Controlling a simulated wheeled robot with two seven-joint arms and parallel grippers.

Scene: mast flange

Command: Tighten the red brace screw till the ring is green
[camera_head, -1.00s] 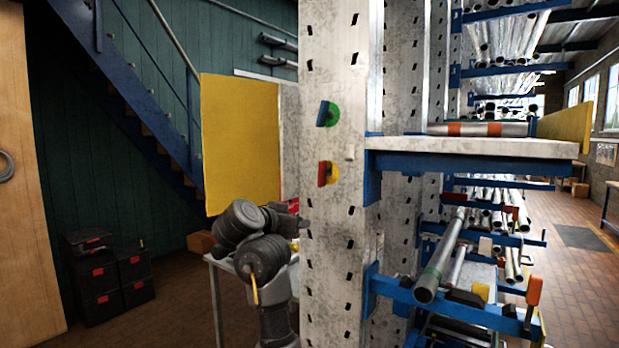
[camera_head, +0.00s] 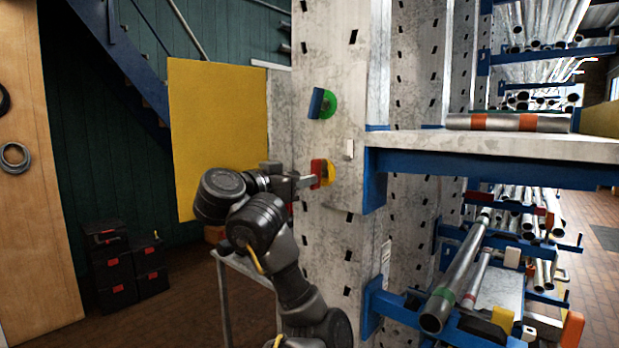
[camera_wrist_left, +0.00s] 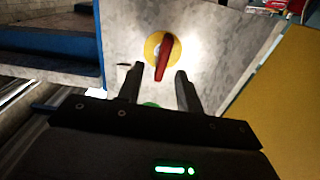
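The red brace screw (camera_head: 316,173) is a red bar handle in front of a yellow ring (camera_head: 329,172) on the pale mast's face. In the left wrist view the red handle (camera_wrist_left: 164,58) stands slightly tilted over the yellow ring (camera_wrist_left: 152,47). My left gripper (camera_head: 308,181) is at the red handle in the head view. In the left wrist view its two fingers (camera_wrist_left: 158,72) are apart, with the handle's near end showing between the tips. I cannot tell whether they touch it. My right gripper is out of view.
A blue handle (camera_head: 315,103) with a green ring (camera_head: 329,104) is above the red one. A shelf (camera_head: 490,146) on blue brackets juts out right of the mast (camera_head: 330,240). Pipes (camera_head: 455,270) lie on lower arms. A yellow panel (camera_head: 215,120) stands behind my left arm.

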